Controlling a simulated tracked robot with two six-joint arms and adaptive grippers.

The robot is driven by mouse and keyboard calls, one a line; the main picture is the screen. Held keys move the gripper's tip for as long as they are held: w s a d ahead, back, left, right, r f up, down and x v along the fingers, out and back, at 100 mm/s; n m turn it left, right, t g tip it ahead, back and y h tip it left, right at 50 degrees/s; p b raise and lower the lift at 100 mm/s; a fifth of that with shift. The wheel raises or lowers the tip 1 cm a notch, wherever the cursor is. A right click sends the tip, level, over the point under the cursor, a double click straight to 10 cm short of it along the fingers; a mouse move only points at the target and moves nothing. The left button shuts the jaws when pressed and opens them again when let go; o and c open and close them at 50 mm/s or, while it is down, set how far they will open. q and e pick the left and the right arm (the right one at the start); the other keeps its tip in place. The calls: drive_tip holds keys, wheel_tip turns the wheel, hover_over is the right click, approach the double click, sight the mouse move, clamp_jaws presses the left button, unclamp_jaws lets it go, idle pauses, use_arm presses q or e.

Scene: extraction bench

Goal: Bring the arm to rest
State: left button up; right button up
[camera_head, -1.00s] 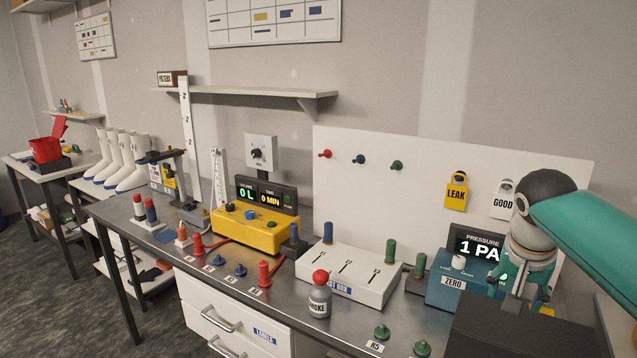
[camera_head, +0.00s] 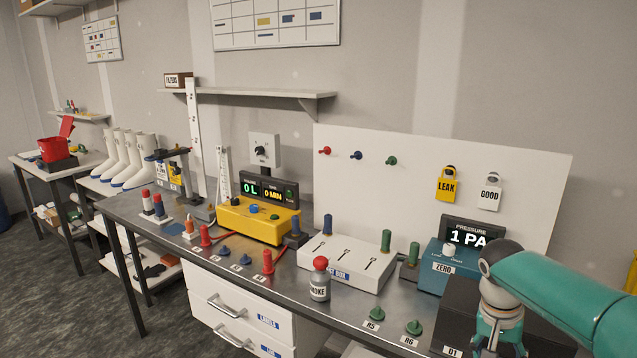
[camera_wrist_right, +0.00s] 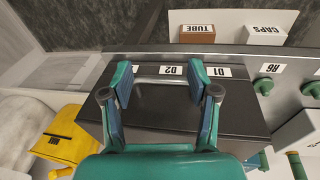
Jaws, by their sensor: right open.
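My right arm (camera_head: 560,300) reaches in from the right edge of the head view, its wrist low at the lower right. The box also shows in the head view (camera_head: 458,312), partly behind my arm. My left gripper is not in view.
Around the arm stand the blue pressure gauge (camera_head: 447,278), reading 1 PA, green plugs (camera_head: 414,327) and a yellow LEAK tag (camera_head: 447,185) on the white panel (camera_head: 420,165). TUBE (camera_wrist_right: 197,33) and CAPS (camera_wrist_right: 266,34) boxes lie beyond the dark box in the wrist view.

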drive_tip(key=s+a+f+n+g+y, duration=0.1)
drive_tip(key=s+a+f, duration=0.25)
drive_tip(key=f, duration=0.45)
drive_tip(key=s+a+f+n+g+y, duration=0.1)
drive_tip(key=s+a+f, duration=0.25)
drive_tip(key=f, duration=0.45)
drive_tip(key=s+a+f+n+g+y, duration=0.1)
drive_tip(key=s+a+f, duration=0.25)
drive_tip(key=f, duration=0.45)
drive_tip(key=s+a+f+n+t+y, duration=0.2)
drive_tip(key=s+a+f+t+y, duration=0.1)
drive_tip(key=s+a+f, duration=0.7)
drive_tip(key=shift+s+t, duration=0.3)
drive_tip(key=shift+s, duration=0.9)
drive_tip(key=shift+a, duration=0.1)
drive_tip(key=c, duration=0.4)
drive_tip(key=shift+o, duration=0.2)
drive_tip(key=shift+w+a, duration=0.1)
drive_tip(key=shift+w, duration=0.05)
